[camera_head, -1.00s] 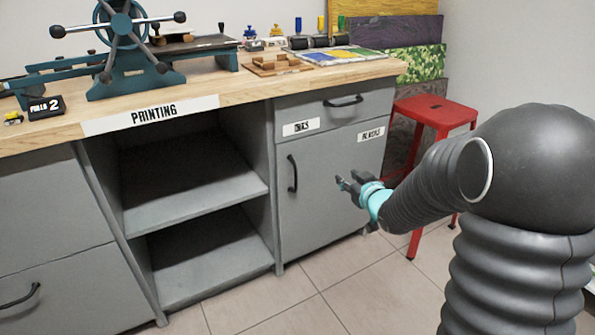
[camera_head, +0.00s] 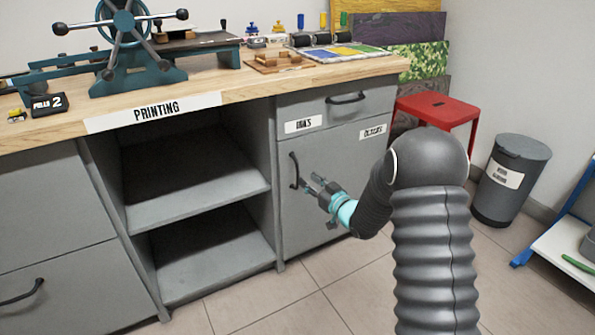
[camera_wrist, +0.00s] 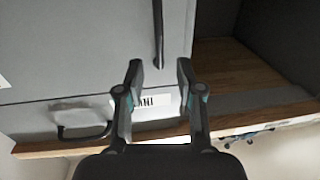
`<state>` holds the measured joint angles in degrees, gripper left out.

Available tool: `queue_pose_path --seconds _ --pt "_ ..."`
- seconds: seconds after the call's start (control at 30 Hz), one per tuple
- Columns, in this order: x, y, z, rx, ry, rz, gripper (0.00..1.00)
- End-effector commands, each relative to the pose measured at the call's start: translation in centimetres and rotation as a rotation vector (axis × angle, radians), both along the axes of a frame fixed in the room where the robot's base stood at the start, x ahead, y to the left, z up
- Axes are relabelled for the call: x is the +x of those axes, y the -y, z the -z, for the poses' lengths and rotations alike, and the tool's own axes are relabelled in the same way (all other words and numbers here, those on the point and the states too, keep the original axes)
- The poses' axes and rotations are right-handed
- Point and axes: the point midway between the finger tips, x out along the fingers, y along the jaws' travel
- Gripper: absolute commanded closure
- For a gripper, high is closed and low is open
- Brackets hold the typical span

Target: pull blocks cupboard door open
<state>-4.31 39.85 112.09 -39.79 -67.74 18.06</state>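The blocks cupboard door (camera_head: 331,215) is grey and shut, below a drawer at the right end of the bench. Its label (camera_head: 373,132) is at its upper right. Its black vertical handle (camera_head: 293,170) is near its left edge; it also shows at the top of the wrist view (camera_wrist: 158,30). My gripper (camera_head: 311,184) is just right of the handle in the head view, apart from it or nearly touching. In the wrist view my gripper (camera_wrist: 158,72) is open, with nothing between its fingers, and the handle lies ahead between the fingertip lines.
The drawer above has a black handle (camera_head: 345,98). Open shelves (camera_head: 195,200) are left of the door. A red stool (camera_head: 436,108) and a grey bin (camera_head: 510,180) stand to the right. The tiled floor (camera_head: 345,285) before the door is clear.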

Motion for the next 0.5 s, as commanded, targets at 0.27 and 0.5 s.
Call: queue_pose_path --seconds 0.27,0.5 --pt "3.6 -3.1 0.0 -0.001 0.001 0.0 0.63" --pt "5.0 -4.3 0.0 0.0 -0.001 0.001 0.63"
